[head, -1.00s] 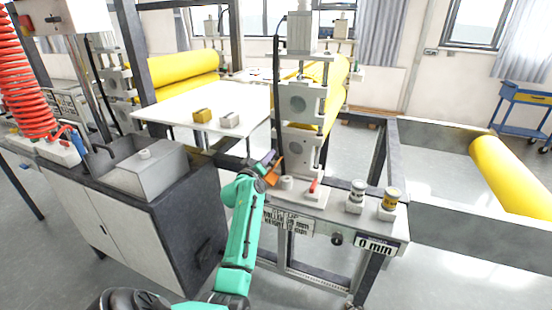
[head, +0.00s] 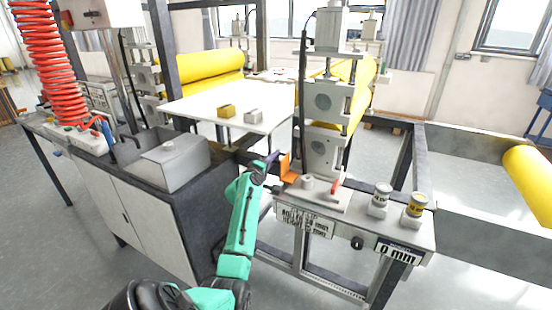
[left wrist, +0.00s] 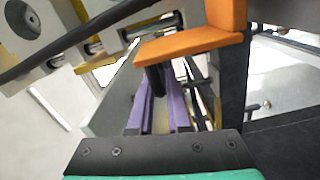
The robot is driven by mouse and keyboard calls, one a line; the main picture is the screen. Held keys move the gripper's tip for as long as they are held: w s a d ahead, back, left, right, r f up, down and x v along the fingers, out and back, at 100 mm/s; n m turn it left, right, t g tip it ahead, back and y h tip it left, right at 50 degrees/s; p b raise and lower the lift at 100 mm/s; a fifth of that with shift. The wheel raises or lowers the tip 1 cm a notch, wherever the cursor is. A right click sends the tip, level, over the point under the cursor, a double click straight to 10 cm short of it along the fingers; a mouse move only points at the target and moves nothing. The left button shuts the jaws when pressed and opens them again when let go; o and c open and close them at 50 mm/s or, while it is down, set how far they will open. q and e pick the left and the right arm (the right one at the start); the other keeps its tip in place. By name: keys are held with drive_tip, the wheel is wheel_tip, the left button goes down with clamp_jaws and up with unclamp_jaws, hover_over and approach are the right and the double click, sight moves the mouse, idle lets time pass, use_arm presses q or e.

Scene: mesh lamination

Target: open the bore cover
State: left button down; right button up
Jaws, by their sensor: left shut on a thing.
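The bore cover appears to be the orange plate (head: 289,168), standing steeply at the left end of the white base plate on the machine bench in the head view. In the left wrist view the orange cover (left wrist: 195,43) shows as an angled piece with a dark stub below it. My left gripper (head: 271,161), with purple fingers, is at the left side of the cover. It also shows in the left wrist view (left wrist: 160,95), shut on the dark stub of the cover. The bore itself is hidden. My right gripper is out of view.
Right of the cover are a round grey knob (head: 307,182), a red lever (head: 336,185) and two small cylinders (head: 380,198) (head: 416,205). The roller frame (head: 322,105) rises behind. A dark cabinet with a metal box (head: 172,165) stands left.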

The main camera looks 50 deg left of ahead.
use_arm(q)
drive_tip(key=shift+f, duration=0.1)
drive_tip(key=c, duration=1.1)
unclamp_jaws()
drive_tip(key=shift+o, duration=1.1)
drive_tip(key=shift+w+f, duration=0.1)
drive_tip(key=shift+w, duration=0.1)
drive_tip(key=b+v, duration=0.1)
drive_tip(key=v, duration=1.3)
drive_tip(key=shift+s, duration=0.3)
drive_tip(key=shift+d, duration=0.1)
